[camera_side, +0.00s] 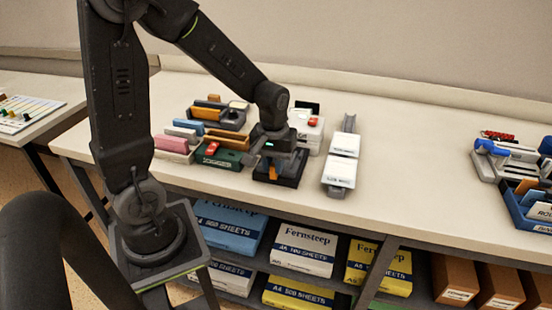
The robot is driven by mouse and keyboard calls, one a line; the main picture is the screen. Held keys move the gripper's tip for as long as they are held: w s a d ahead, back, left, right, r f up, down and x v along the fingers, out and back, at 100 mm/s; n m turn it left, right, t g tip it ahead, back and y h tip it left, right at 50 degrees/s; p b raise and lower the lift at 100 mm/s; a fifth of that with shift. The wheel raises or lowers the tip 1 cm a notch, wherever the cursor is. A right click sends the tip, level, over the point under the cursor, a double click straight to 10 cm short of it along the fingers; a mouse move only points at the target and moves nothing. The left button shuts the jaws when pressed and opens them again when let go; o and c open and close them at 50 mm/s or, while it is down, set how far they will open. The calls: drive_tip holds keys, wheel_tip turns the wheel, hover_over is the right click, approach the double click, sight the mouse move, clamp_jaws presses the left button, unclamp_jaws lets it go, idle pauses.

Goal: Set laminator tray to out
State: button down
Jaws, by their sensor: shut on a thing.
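My gripper (274,162) points down over a low black device (291,181) near the middle of the counter. It is shut on a part of this device. The fingertips and the held part are mostly hidden by the gripper body. A small orange piece (273,171) shows at the fingertips. I cannot read a label that says which device is the laminator, and I cannot tell how far any tray is pulled out.
A dark green device (222,158) with a red part stands close at the left. A white device (308,128) stands behind, and a long white-and-grey one (341,165) to the right. The counter (410,170) is clear further right, up to a blue tray (525,213).

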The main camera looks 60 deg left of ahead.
drive_tip(key=shift+s+d, duration=0.15)
drive_tip(key=c, duration=1.4)
unclamp_jaws()
drive_tip(key=shift+d, duration=0.1)
drive_tip(key=o, duration=0.4)
drive_tip(key=shift+c, duration=0.2)
wheel_tip(320, 180, up, 14)
drive_tip(key=shift+f, duration=0.1)
drive_tip(key=s+d+r+m+t, duration=0.1)
drive_tip(key=s+d+m+t, duration=0.4)
drive_tip(key=s+d+m, duration=0.3)
drive_tip(key=shift+s+d+m, duration=0.15)
drive_tip(key=shift+s+m, duration=0.35)
drive_tip(key=shift+s, duration=0.25)
